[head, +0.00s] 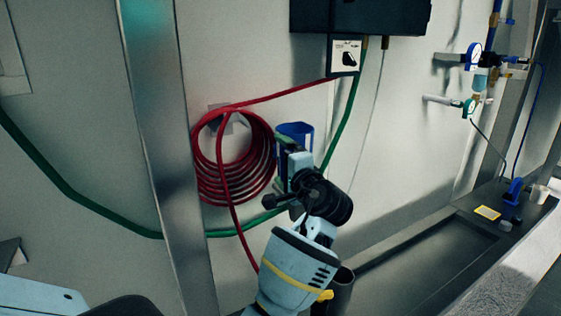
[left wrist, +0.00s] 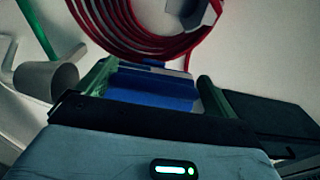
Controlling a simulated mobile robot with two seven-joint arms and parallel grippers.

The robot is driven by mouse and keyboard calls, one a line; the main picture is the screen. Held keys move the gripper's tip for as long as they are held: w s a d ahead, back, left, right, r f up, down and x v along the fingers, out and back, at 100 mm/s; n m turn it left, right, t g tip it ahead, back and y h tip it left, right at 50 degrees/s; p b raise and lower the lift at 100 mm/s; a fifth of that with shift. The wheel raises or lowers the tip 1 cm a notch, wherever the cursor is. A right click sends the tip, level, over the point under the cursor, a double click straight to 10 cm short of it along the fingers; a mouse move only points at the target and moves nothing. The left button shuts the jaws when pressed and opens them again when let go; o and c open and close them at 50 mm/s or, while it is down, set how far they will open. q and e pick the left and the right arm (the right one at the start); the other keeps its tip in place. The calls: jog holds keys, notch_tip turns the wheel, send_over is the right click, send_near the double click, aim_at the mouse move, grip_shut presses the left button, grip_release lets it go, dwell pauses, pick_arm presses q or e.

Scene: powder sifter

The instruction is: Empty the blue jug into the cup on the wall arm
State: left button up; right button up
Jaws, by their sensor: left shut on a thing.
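My left gripper (head: 287,164) is shut on the blue jug (head: 296,130) and holds it in front of the wall, beside the red hose coil. The jug looks about upright in the head view, and the gripper hides its lower part. In the left wrist view the jug (left wrist: 155,90) sits between the green finger pads of the gripper (left wrist: 152,84). What is in the jug cannot be seen. A grey cup-like cylinder (left wrist: 45,78) shows at the left of the left wrist view; I cannot tell if it is the wall-arm cup. My right gripper is not in view.
The red hose coil (head: 222,185) hangs close beside the jug. A green hose (head: 95,208) runs along the wall past a metal post (head: 163,140). A dark box (head: 360,14) is above. Gauges (head: 474,56) and a sink counter (head: 460,213) with small items are at right.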

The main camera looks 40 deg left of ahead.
pick_arm(q)
jog(key=shift+s+d+r, duration=0.1)
jog(key=shift+r, duration=0.05)
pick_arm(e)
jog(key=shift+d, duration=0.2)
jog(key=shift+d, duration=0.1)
pick_arm(q)
jog(key=shift+f, duration=0.25)
jog(key=shift+s+f+m+h, duration=0.2)
jog(key=shift+f+m+h, duration=0.1)
jog(key=shift+f, duration=0.7)
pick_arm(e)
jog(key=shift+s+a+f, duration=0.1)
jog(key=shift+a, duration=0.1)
